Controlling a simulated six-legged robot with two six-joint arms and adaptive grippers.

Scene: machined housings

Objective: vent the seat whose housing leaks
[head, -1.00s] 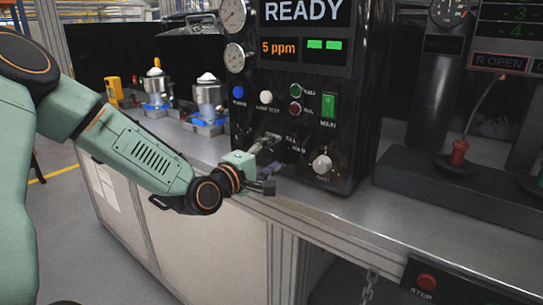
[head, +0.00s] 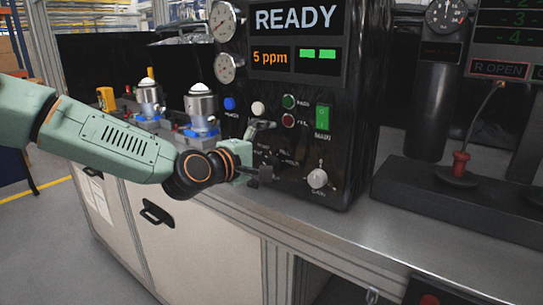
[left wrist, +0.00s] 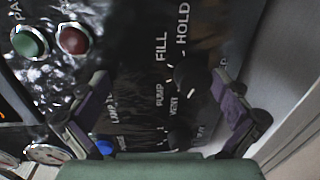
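A black test panel (head: 350,130) reads READY and 5 ppm beside two green bars. Two metal housings stand in blue-trimmed seats to its left, a farther one (head: 149,98) and a nearer one (head: 201,112). My left gripper (head: 262,153) is open and empty before the lower panel. In the left wrist view its fingers (left wrist: 163,107) stand apart, with a dark selector knob (left wrist: 188,76) among the labels PUMP, VENT, FILL and HOLD. A second dark knob (left wrist: 180,138) sits nearer the gripper's base. Contact with either knob cannot be told. My right gripper is out of view.
Blue (head: 229,103), white (head: 258,108), green (head: 289,101) and red (head: 288,120) buttons, a green MAIN switch (head: 322,117) and a GAIN knob (head: 317,178) surround the gripper. A red plug (head: 460,164) stands on the dark base at right. An R OPEN display (head: 499,69) hangs above.

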